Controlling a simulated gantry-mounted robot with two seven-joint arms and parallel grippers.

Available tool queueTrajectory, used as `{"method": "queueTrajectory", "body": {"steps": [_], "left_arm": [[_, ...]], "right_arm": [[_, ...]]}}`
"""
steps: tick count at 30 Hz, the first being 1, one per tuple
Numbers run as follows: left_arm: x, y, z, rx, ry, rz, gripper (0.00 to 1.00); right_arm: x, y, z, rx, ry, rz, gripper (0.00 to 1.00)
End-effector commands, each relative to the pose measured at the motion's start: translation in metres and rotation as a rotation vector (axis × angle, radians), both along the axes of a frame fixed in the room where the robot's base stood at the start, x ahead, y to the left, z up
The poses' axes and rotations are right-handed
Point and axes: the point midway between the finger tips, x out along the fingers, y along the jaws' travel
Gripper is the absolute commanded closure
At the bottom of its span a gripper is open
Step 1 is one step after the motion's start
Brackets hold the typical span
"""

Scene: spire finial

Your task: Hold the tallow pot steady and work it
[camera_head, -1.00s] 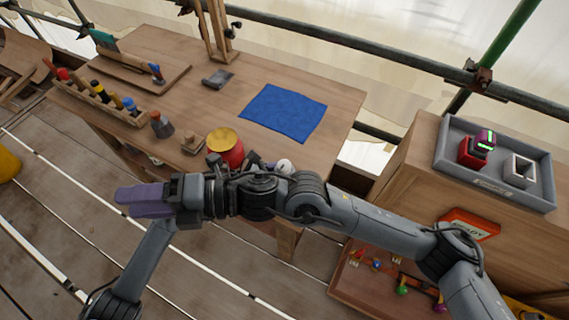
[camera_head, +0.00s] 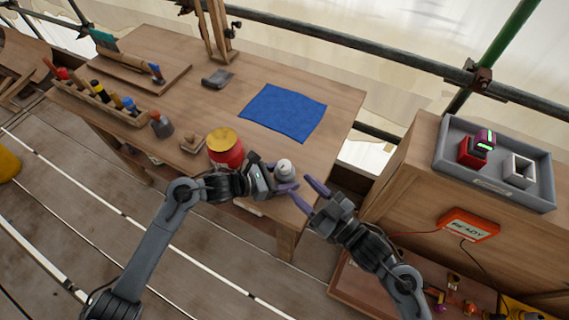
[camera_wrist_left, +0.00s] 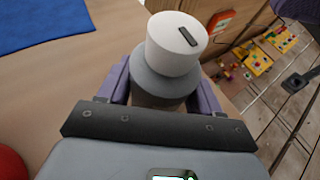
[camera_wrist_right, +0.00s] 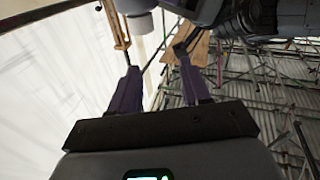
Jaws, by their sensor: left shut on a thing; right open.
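The tallow pot, a small grey pot (camera_head: 284,175) with a white lid, is at the table's front right edge. In the left wrist view, the pot's grey body (camera_wrist_left: 160,82) stands between my fingers and its white lid (camera_wrist_left: 172,42) has a dark slot on top. My left gripper (camera_head: 285,187) is shut on the pot's body, below the lid; the fingers hide part of it. My right gripper (camera_head: 307,192) is open and empty, just right of the pot and apart from it. It also shows open in the right wrist view (camera_wrist_right: 160,85).
A red jar with a yellow lid (camera_head: 226,150) stands close left of my left gripper. A blue cloth (camera_head: 284,112) lies behind on the table. A tool rack (camera_head: 110,103) is at left. A grey tray (camera_head: 497,192) and a READY sign (camera_head: 468,226) are on the right-hand cabinet.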

Motion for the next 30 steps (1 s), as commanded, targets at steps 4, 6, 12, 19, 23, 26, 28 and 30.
{"method": "queueTrajectory", "body": {"steps": [4, 6, 12, 19, 23, 26, 28, 30], "left_arm": [[0.0, 0.0, 0.0, 0.0, 0.0, 0.0, 0.7], [0.0, 0.0, 0.0, 0.0, 0.0, 0.0, 0.7], [0.0, 0.0, 0.0, 0.0, 0.0, 0.0, 0.7], [0.0, 0.0, 0.0, 0.0, 0.0, 0.0, 0.7], [0.0, 0.0, 0.0, 0.0, 0.0, 0.0, 0.7], [0.0, 0.0, 0.0, 0.0, 0.0, 0.0, 0.7], [0.0, 0.0, 0.0, 0.0, 0.0, 0.0, 0.7], [0.0, 0.0, 0.0, 0.0, 0.0, 0.0, 0.7]], "right_arm": [[-0.004, -0.021, -0.017, 0.011, 0.07, -0.042, 0.53], [-0.004, -0.024, -0.021, 0.015, 0.085, -0.052, 0.53], [0.011, -0.016, -0.023, 0.019, 0.097, -0.06, 0.53], [0.04, 0.01, -0.022, 0.019, 0.096, -0.059, 0.53], [0.056, 0.025, -0.023, 0.02, 0.095, -0.058, 0.53], [0.067, 0.034, -0.023, 0.018, 0.095, -0.059, 0.53], [0.073, 0.039, -0.023, 0.018, 0.095, -0.059, 0.53], [0.078, 0.043, -0.023, 0.018, 0.095, -0.059, 0.53]]}}
